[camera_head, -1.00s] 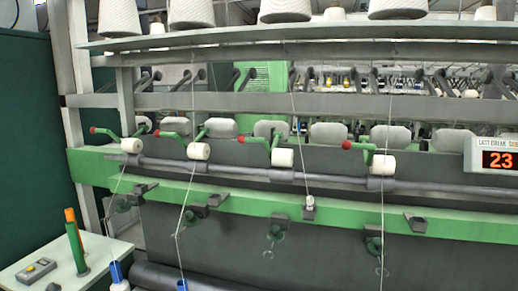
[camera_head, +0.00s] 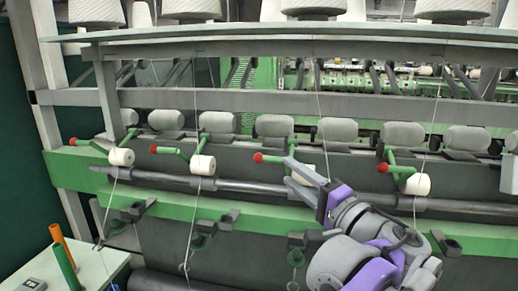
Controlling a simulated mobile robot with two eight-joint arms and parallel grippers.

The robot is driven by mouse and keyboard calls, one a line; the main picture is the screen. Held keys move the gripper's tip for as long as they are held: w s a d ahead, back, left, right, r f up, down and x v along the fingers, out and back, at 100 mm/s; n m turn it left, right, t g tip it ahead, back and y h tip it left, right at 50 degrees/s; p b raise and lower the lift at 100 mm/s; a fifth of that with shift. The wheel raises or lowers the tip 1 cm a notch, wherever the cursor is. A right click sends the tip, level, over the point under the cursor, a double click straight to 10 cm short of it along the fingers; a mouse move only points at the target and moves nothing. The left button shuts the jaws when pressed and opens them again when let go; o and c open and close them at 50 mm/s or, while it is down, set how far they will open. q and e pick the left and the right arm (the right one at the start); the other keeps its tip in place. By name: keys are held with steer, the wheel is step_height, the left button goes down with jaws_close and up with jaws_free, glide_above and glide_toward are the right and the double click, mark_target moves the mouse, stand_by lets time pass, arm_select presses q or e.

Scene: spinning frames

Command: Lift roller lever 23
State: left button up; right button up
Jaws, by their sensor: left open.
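Several green roller levers with red knobs and white rollers line the dark bar of the machine. The third lever from the left has its red knob (camera_head: 258,158) just left of my left gripper (camera_head: 287,172). The gripper is open and empty, its two grey fingers pointing left at this lever's green arm and roller. The fingers partly hide the white roller (camera_head: 306,168); I cannot tell whether they touch the lever. No lever numbers are readable. My right gripper is not in view.
Neighbouring levers have red knobs on the left (camera_head: 153,149) and right (camera_head: 382,168). Thin yarns run down past the rollers. A green rail (camera_head: 160,210) lies below the dark bar (camera_head: 240,187). A small table (camera_head: 95,268) with bobbin tubes stands at lower left.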

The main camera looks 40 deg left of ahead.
mark_target(271, 158)
arm_select(q)
steer(key=x, duration=1)
steer(key=shift+a+p, duration=0.15)
steer(key=shift+p, duration=0.25)
jaws_close()
stand_by(0.9)
